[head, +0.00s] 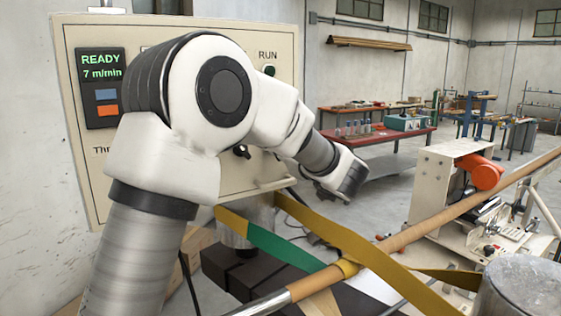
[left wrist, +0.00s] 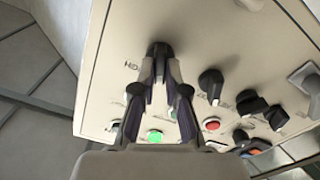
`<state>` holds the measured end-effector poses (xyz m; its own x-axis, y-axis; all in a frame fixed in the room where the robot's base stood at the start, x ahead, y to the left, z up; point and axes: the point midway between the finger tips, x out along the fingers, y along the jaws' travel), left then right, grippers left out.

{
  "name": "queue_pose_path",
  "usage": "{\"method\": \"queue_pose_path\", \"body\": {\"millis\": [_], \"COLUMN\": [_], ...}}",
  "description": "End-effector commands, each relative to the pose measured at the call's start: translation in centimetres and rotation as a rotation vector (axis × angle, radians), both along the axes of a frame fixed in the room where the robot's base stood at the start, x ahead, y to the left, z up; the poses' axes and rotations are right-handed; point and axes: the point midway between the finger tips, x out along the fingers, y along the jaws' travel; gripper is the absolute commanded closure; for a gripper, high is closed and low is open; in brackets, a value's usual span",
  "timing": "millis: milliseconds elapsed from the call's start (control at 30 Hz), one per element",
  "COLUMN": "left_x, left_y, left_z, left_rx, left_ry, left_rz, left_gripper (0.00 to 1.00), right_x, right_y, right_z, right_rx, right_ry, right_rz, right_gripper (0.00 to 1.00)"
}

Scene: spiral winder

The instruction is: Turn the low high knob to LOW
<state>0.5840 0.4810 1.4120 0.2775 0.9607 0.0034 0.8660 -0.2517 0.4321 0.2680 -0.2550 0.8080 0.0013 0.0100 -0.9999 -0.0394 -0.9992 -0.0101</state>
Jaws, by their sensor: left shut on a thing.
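In the left wrist view, a black knob (left wrist: 160,48) sits on the cream control panel, near the panel's edge. A label beside it appears to read HIGH, turned over in this view. The fingertips of my left gripper (left wrist: 160,68) are shut on this knob. They cover much of it, so I cannot tell where its pointer stands. In the head view my left arm crosses in front of the panel (head: 75,35) and hides the gripped knob. My right gripper is in neither view.
The panel also has a lit green button (left wrist: 155,136), a red button (left wrist: 211,124) and another black knob (left wrist: 210,82). Its display (head: 101,66) reads READY, 7 m/min. Workbenches stand far behind.

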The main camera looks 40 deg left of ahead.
Motion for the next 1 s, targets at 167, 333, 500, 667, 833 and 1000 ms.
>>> {"method": "queue_pose_path", "body": {"millis": [167, 333, 500, 667, 833, 1000], "left_x": [0.0, 0.0, 0.1, 0.1, 0.1, 0.0], "left_y": [0.0, 0.0, 0.0, 0.0, 0.0, 0.0], "left_z": [-0.4, -0.2, 0.0, 0.1, 0.1, 0.1], "left_rx": [-0.029, -0.045, -0.051, -0.051, -0.051, -0.051], "left_ry": [-0.095, -0.148, -0.171, -0.176, -0.176, -0.175], "left_rz": [-0.001, -0.001, -0.001, -0.002, -0.002, -0.002], "left_gripper": [1.00, 1.00, 1.00, 1.00, 1.00, 0.62], "right_x": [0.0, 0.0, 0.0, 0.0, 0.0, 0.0], "right_y": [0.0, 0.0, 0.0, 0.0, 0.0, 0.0], "right_z": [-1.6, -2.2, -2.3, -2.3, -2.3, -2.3], "right_rx": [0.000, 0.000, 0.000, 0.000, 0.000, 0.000], "right_ry": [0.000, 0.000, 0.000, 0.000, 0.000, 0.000], "right_rz": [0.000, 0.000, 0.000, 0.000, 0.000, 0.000], "right_gripper": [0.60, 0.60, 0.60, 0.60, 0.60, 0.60]}}
